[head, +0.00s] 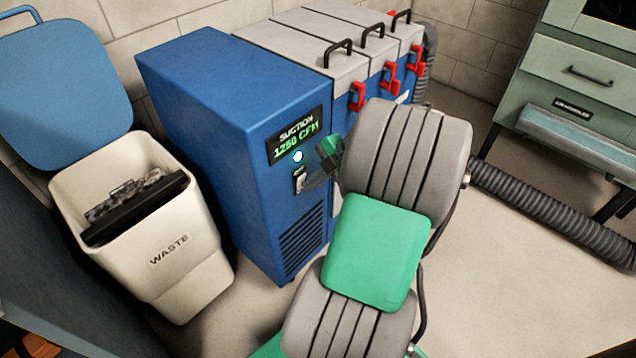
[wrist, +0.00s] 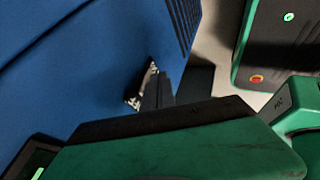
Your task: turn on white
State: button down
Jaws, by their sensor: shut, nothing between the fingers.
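A blue suction unit (head: 232,110) stands against the wall. Its dark display (head: 296,136) reads "SUCTION 1250 CFM" in lit characters. A round white spot (head: 298,156), looking like a lit lamp, sits at the display's lower edge. Below it is a small switch (head: 299,180) on a pale plate. My gripper (head: 316,178) is shut and empty, just right of the switch and close to the front panel. In the wrist view, the dark fingers (wrist: 160,92) are beside the switch plate (wrist: 141,86) and partly cover it. I cannot tell whether they touch it.
A cream waste bin (head: 205,270) with its blue lid (head: 62,75) raised stands left of the unit. Grey lidded boxes with red latches (head: 357,96) adjoin it behind. A ribbed hose (head: 555,212) lies at right, below a green cabinet (head: 575,70). Floor at lower right is clear.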

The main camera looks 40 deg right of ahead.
jog(key=shift+a, duration=0.15)
jog(key=shift+r, duration=0.15)
jog(key=shift+r+p, duration=0.5)
jog(key=shift+r, duration=0.25)
jog(key=s+f+p+v, duration=0.1)
jog(key=s+p+v, duration=0.1)
jog(key=v, duration=1)
jog(key=shift+s+p, duration=0.3)
jog(key=shift+p, duration=0.55)
